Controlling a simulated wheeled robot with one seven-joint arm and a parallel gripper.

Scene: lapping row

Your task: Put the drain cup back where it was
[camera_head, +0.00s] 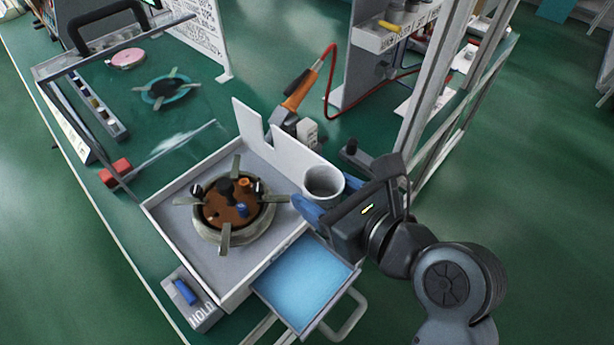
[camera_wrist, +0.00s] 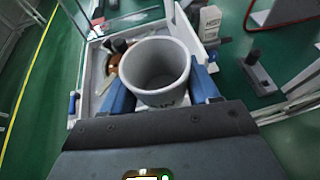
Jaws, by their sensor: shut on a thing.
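The drain cup (camera_head: 323,182) is a light grey, open-topped cup, upright at the right wall of the white tray. My gripper (camera_head: 309,205) is shut on it, with a blue finger against its side. In the wrist view the cup (camera_wrist: 155,72) sits between both blue fingers (camera_wrist: 158,92), and its inside looks empty. The cup's base is hidden in the head view, so I cannot tell whether it touches anything below.
The white tray (camera_head: 165,217) holds a round brown plate (camera_head: 225,207) with several small parts. A blue-lined drawer (camera_head: 305,283) juts out in front of the tray. An orange-handled tool (camera_head: 298,92) stands behind. A grey block labelled HOLD (camera_head: 203,313) is at the front left.

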